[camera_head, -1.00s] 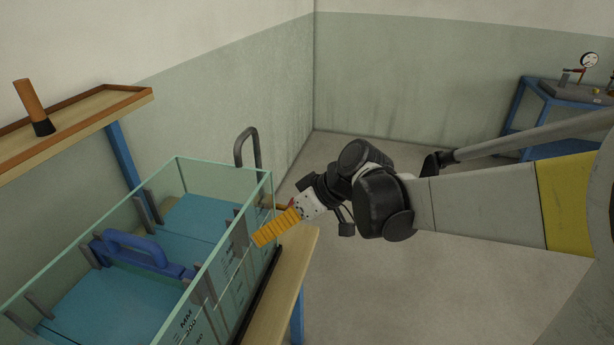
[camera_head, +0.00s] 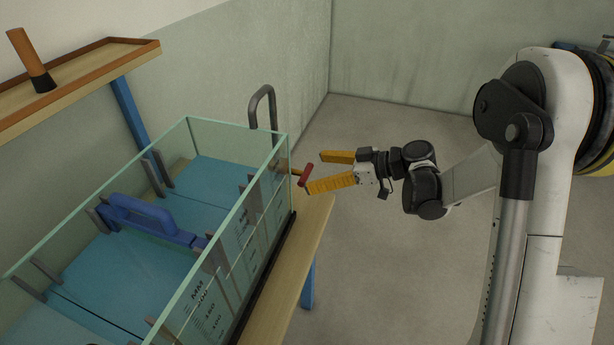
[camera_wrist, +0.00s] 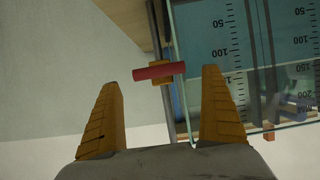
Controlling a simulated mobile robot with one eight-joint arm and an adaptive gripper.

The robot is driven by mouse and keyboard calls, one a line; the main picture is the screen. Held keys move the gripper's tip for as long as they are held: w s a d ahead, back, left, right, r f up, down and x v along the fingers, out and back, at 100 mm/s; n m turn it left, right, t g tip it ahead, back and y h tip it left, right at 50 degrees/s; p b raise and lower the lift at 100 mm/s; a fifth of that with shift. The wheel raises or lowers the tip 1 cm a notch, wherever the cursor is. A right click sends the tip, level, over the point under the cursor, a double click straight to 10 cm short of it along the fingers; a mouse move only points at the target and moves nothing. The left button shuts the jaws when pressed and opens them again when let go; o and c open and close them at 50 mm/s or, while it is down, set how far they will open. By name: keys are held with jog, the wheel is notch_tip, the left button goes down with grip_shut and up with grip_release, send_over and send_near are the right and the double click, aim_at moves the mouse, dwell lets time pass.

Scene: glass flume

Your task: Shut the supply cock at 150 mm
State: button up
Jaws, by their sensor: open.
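In the wrist view the red handle (camera_wrist: 158,71) lies crosswise to the pipe, between and beyond the fingertips. My gripper (camera_head: 327,170) is open, with its two yellow fingers pointing at the cock. In the wrist view my gripper (camera_wrist: 162,78) has nothing between its fingers that it touches visibly. The flume holds blue-green water, and its wall scale (camera_wrist: 218,51) shows marks including 50, 100 and 150.
A wooden shelf (camera_head: 75,85) with an orange-brown cylinder (camera_head: 31,60) is on the left wall. The floor (camera_head: 380,270) right of the bench is clear.

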aim_at(307, 173)
jog(key=shift+b+x, duration=0.45)
jog(key=shift+x, duration=1.4)
jog(key=c, duration=1.2)
jog(key=shift+s+n+t+h+b, duration=0.15)
jog(key=shift+n+t+h+b, duration=0.25)
jog(key=shift+n+t, duration=0.7)
jog(key=o, duration=1.2)
